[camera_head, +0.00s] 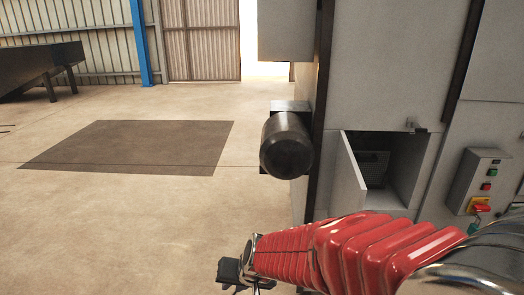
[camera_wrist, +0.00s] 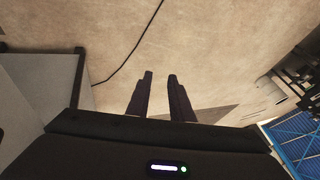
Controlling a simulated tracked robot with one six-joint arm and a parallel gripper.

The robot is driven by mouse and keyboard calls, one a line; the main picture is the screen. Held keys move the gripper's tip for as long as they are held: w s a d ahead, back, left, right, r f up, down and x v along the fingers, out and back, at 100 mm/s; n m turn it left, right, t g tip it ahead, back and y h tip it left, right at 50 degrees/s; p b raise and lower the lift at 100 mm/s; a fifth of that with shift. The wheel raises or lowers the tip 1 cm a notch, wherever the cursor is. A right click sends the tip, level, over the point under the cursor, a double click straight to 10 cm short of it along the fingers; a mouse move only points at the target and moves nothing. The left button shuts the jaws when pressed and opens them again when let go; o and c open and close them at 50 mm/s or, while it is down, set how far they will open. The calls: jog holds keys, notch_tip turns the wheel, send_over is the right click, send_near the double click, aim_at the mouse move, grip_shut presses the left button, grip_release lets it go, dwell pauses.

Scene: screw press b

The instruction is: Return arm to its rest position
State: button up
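My arm with its red ribbed cover reaches to the left across the bottom of the head view. My gripper (camera_wrist: 161,75) shows in the wrist view as two dark fingers with a gap between them, with nothing between the fingertips. Beyond them is bare concrete floor. In the head view the arm's end is at the bottom edge, in front of the machine's lower corner, and the fingers are not clear there. The screw press (camera_head: 377,52) is a large grey cabinet on the right. Its small door (camera_head: 349,181) stands open on a dark compartment.
A control box (camera_head: 478,181) with buttons and a red-yellow switch is on the right. A dark cylinder (camera_head: 286,146) sticks out from the machine's corner. A dark floor patch (camera_head: 130,146) and open floor lie to the left. A cable (camera_wrist: 131,45) runs over the floor.

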jog(key=s+d+r+h, duration=0.1)
jog(key=s+d+r, duration=0.4)
jog(key=d, duration=0.2)
jog(key=s+d+r+h, duration=0.1)
jog(key=s+d+r, duration=0.4)
jog(key=d, duration=0.3)
jog(key=s+d+r+t+h, duration=0.1)
jog(key=s+d+r+h, duration=0.1)
jog(key=s+d+r, duration=0.3)
jog(key=s+d, duration=0.1)
jog(key=d, duration=0.2)
dwell(1.6)
